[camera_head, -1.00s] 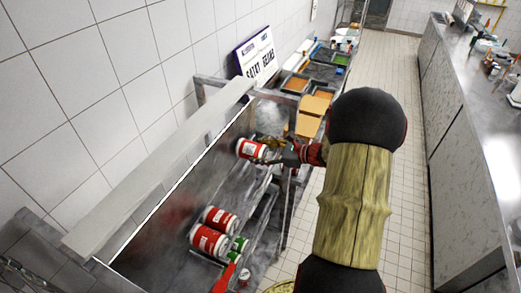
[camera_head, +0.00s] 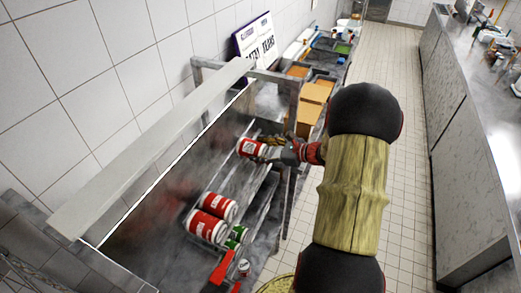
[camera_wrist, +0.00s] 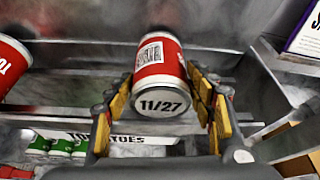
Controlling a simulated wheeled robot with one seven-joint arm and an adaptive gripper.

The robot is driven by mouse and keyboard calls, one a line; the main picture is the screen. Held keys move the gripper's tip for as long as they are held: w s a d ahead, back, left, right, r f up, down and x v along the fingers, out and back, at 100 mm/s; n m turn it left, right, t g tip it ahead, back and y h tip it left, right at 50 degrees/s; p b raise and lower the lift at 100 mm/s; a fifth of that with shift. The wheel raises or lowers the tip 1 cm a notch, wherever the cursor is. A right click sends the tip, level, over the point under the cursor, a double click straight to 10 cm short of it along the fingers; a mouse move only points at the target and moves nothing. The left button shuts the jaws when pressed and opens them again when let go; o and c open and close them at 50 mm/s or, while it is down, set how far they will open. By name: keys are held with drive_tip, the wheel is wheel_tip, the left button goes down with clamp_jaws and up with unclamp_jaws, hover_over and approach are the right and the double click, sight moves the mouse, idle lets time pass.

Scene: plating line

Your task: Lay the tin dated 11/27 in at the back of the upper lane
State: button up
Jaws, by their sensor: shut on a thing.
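My gripper (camera_wrist: 170,100) is shut on the tin dated 11/27 (camera_wrist: 162,72), a red and white tin whose pale end with the date faces the wrist camera. The yellow finger pads sit on both sides of it. In the head view the held tin (camera_head: 250,147) is over the far part of the sloped metal rack (camera_head: 160,205), tipped on its side. Whether it touches the lane surface I cannot tell. Two red tins lie in the upper lane nearer the camera, one (camera_head: 207,227) beside the other (camera_head: 219,206). One red tin (camera_wrist: 10,65) shows at the wrist view's left edge.
Green tins (camera_wrist: 58,147) lie in a lower lane, by a label strip reading "TOMATOES", partly hidden (camera_wrist: 118,137). A metal post and frame (camera_head: 292,105) stand close by my gripper. A sign (camera_head: 255,45) leans on the wall. Brown boxes (camera_head: 305,108) stand beyond the frame.

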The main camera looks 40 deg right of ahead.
drive_tip(key=o, duration=1.7)
drive_tip(key=v, duration=1.2)
